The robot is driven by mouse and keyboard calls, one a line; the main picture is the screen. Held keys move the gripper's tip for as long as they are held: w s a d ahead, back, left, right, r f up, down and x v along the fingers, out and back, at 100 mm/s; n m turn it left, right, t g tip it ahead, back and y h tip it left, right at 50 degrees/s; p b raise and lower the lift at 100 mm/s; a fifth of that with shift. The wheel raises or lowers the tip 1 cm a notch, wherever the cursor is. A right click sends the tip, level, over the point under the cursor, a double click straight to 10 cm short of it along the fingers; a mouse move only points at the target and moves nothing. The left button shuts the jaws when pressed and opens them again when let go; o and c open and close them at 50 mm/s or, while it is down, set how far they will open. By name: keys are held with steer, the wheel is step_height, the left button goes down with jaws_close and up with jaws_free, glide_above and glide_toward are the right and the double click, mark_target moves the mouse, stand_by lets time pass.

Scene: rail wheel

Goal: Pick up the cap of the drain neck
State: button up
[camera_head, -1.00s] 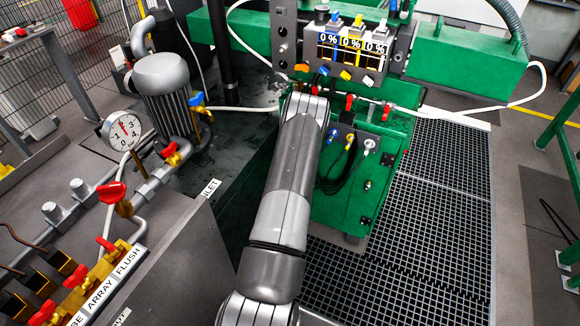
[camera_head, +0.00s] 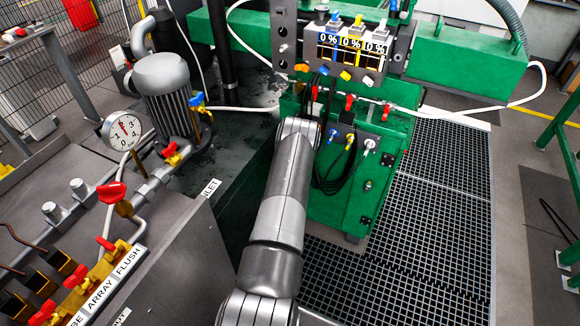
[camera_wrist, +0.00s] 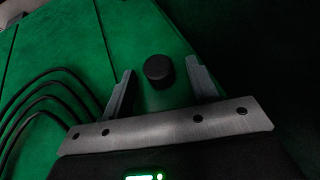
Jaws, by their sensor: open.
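In the wrist view, a round black cap (camera_wrist: 158,71) stands out on the dark green surface. My gripper (camera_wrist: 160,80) is open, with one grey finger on the left and one on the right of the cap. The drain neck under the cap is not visible. In the head view, my arm reaches toward the green cabinet (camera_head: 345,205), and my gripper and the cap are hidden behind it.
Black cables (camera_wrist: 45,95) curve at the left of the wrist view. Coloured connectors and red valve handles sit on the cabinet front. A pressure gauge (camera_head: 122,131), a grey motor (camera_head: 165,90) and a valve bench stand at the left. Floor grating (camera_head: 440,190) lies at the right.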

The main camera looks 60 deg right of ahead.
steer(key=c, duration=1.1)
steer(key=shift+s+r, duration=0.1)
steer(key=shift+r, duration=0.05)
steer(key=shift+s+a+r, duration=0.2)
steer(key=shift+a+r, duration=0.1)
jaws_close()
steer(key=s+a+r, duration=0.7)
steer(key=a, duration=0.4)
steer(key=shift+r, duration=0.15)
